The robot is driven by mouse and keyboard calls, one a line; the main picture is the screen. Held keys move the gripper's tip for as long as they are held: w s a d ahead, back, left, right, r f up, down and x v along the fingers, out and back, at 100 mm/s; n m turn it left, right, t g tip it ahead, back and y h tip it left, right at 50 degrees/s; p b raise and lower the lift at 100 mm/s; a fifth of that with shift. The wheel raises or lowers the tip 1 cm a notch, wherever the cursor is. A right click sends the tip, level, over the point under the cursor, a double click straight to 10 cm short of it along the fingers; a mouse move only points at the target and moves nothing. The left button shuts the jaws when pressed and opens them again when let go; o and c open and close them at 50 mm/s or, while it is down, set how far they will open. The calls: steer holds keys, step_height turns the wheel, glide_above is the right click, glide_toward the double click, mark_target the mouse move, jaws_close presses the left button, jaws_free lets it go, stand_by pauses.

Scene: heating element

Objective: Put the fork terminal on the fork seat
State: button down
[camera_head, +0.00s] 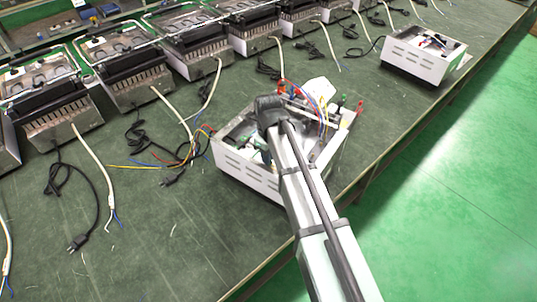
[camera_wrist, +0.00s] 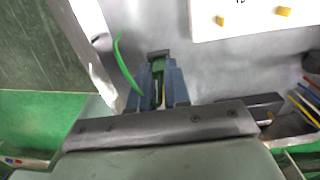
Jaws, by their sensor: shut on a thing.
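My gripper (camera_wrist: 160,84) reaches down into the open white housing (camera_head: 240,172); its two blue-grey fingers are close together in the wrist view. They are shut on the fork terminal (camera_wrist: 158,66), of which only a small green part shows between the fingertips. A green wire (camera_wrist: 124,66) curves up just left of the fingers. A small dark piece lies right at the fingertips, by the grey metal floor of the housing; I cannot tell whether it is the fork seat or whether the terminal touches it. In the head view my arm hides the fingertips and the terminal.
The housing's metal wall (camera_wrist: 92,55) stands close left of the fingers. A white block with yellow tabs (camera_wrist: 250,17) is at upper right. Coloured wires (camera_head: 318,100) rise at the housing's far side. A row of heaters (camera_head: 135,75) lines the bench; another open housing (camera_head: 425,58) stands farther back.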

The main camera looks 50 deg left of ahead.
steer(key=shift+f, duration=0.1)
steer(key=c, duration=1.1)
jaws_free()
step_height(320, 180, up, 12)
steer(key=shift+r, duration=0.15)
